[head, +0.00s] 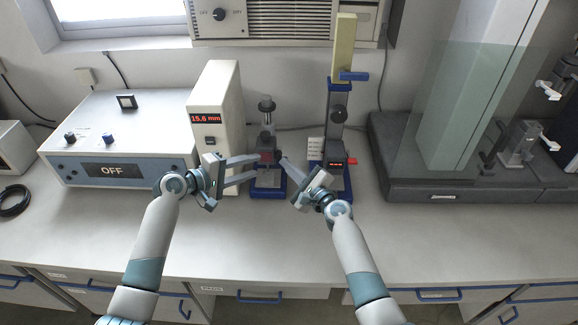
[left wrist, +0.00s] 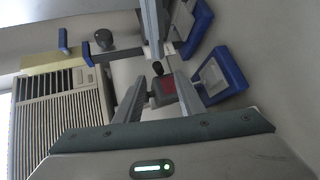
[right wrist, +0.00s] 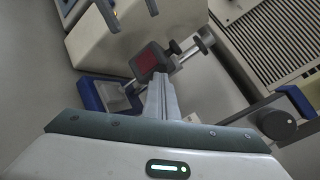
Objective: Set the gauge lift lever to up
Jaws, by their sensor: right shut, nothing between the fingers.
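The gauge (head: 268,158) is a small dark unit with a red display on a post over a blue base, at the middle of the bench. Its dark head also shows in the left wrist view (left wrist: 161,90) and right wrist view (right wrist: 148,61). A small black knob (left wrist: 158,68) sits beside the head; I cannot tell the lever's position. My left gripper (head: 255,167) is open and empty, at the gauge's left side with its fingers pointing at it. My right gripper (head: 283,160) is shut and empty, its tips close to the gauge's right side; contact is unclear.
A taller blue stand (head: 336,130) with a yellow block stands just right of the gauge. A white box reading 15.6 mm (head: 215,90) stands close on the left, beside a unit reading OFF (head: 120,140). A glass-fronted case (head: 440,180) is at right. The front bench is clear.

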